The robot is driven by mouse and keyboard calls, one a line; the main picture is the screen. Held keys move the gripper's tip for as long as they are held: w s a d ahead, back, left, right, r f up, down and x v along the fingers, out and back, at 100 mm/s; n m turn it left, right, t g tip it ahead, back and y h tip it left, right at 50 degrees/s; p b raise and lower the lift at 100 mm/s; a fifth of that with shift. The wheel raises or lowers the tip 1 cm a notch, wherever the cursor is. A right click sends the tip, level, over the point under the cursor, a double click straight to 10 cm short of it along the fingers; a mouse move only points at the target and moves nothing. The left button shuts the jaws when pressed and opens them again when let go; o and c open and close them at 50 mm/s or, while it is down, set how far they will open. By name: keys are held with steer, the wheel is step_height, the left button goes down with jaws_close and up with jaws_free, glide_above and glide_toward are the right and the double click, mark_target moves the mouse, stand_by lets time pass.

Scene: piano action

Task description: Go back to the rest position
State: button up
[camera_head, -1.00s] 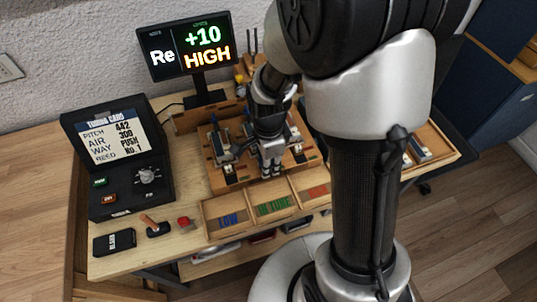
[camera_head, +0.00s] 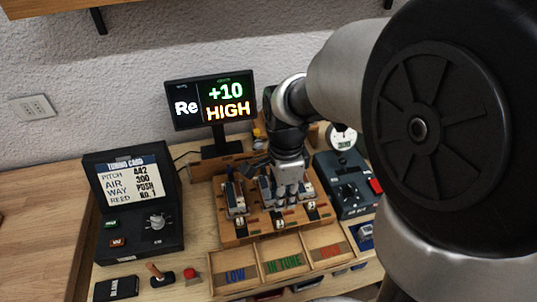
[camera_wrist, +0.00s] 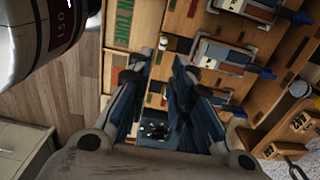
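My gripper (camera_head: 286,200) is over the wooden board with several small metal and blue mechanisms (camera_head: 234,198), in front of the screen. In the wrist view my gripper (camera_wrist: 162,62) has its two fingers apart, and nothing shows held between them. Mechanisms with metal bars (camera_wrist: 222,62) lie beyond the fingertips to the right. In the head view I cannot tell whether the fingertips touch anything; the hand hides part of the board. My upper arm fills the right of the head view.
The screen (camera_head: 212,102) reads "Re +10 HIGH". A tuning card box (camera_head: 130,185) stands at left. A three-part tray (camera_head: 241,283) marked LOW and IN TUNE lies in front. A dark gauge device (camera_head: 348,190) stands at right, a red button (camera_head: 191,274) at front left.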

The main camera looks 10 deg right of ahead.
steer(key=s+r+n+t, duration=0.4)
steer(key=s+r+n, duration=0.6)
steer(key=s+n, duration=0.4)
steer(key=n, duration=0.4)
steer(key=shift+s+d+r+t, duration=0.15)
steer(key=shift+d+r+t, duration=0.05)
steer(key=shift+r+t, duration=0.1)
